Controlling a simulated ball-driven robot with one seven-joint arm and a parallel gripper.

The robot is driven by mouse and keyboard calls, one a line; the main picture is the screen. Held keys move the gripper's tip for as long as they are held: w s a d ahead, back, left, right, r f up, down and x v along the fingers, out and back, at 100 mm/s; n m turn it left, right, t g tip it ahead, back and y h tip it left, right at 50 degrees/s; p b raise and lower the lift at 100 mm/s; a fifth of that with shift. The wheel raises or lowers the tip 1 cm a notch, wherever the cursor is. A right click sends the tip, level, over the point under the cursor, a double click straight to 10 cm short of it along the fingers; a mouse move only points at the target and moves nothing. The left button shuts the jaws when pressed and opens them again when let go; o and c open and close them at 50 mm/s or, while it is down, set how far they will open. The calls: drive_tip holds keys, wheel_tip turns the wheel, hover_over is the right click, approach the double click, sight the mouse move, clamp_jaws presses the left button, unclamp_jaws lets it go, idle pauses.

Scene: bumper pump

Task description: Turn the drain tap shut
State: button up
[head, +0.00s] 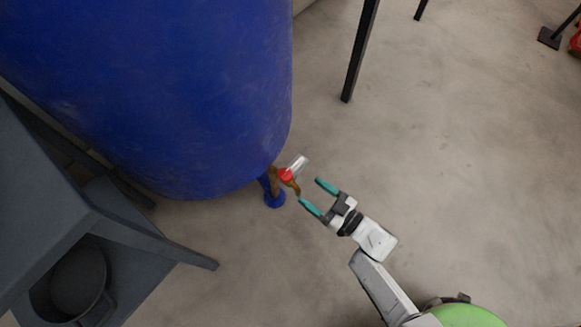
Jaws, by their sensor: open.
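The drain tap (286,175) sits at the foot of the big blue tank (190,90). It has a red part and a pale, metallic lever-like piece (297,163) pointing up and to the right. A brown pipe (273,178) and a small blue flanged fitting (274,198) are beside it. My gripper (312,196) comes from the lower right, with two teal fingers spread apart. The fingers are empty and lie close to the tap, just right of and below it. I cannot tell whether the lower finger touches the brown spout.
A dark grey stand (140,232) with a round dark pot (78,280) is at the lower left. A black post (360,50) stands on the floor at the top.

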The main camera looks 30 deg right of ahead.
sight(286, 174)
drive_tip(key=b+x, duration=0.3)
drive_tip(key=x, duration=0.7)
drive_tip(key=shift+w+a+r, duration=0.1)
drive_tip(key=shift+w+a, duration=0.15)
drive_tip(key=shift+w, duration=0.05)
drive_tip(key=c, duration=1)
drive_tip(key=shift+o, duration=0.2)
